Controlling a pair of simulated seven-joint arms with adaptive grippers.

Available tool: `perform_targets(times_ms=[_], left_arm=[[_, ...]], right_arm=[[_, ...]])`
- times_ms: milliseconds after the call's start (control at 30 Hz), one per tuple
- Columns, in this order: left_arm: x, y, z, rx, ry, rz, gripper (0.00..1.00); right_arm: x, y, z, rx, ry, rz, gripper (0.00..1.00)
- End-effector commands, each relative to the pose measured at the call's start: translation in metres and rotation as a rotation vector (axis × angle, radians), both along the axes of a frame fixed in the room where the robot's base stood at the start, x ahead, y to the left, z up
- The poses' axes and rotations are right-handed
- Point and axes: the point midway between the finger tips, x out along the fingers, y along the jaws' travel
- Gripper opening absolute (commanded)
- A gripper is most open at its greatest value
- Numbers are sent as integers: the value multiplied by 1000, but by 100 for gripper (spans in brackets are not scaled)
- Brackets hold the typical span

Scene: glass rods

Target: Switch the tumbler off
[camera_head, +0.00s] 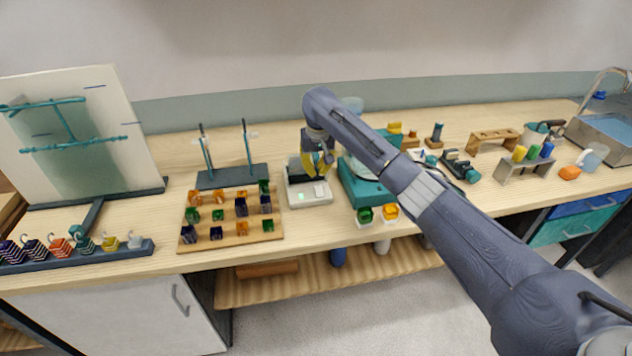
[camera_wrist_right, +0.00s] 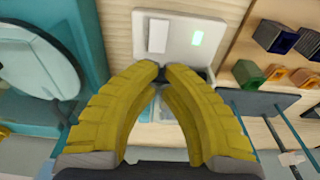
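A white device (camera_head: 309,197) sits on the wooden bench, left of the teal machine. On its front part are a white tumbler switch (camera_head: 320,190) and a small lit green indicator (camera_head: 299,196). My right gripper (camera_head: 319,171), with yellow fingers, hangs just above and behind the switch. In the right wrist view, its fingertips (camera_wrist_right: 163,72) are together with nothing clearly held between them. There the switch (camera_wrist_right: 157,35) and the lit indicator (camera_wrist_right: 197,38) lie past the fingertips; I see no contact with the switch. My left gripper is not in view.
A wooden board (camera_head: 232,229) with several coloured blocks lies to the left, before a dark stand (camera_head: 233,178) with two upright rods. The teal machine (camera_head: 366,188) stands close on the right. The bench's front edge is near.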

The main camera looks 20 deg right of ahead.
Motion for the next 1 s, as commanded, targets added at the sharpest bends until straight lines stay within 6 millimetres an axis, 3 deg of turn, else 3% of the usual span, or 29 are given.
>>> perform_targets(times_ms=[200,400,1000], left_arm=[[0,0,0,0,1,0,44],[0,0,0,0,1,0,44],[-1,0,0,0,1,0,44]], right_arm=[[4,0,-33,0,2,-1,0],[7,-1,-49,-1,1,0,0],[8,-1,-58,-1,0,1,0]])
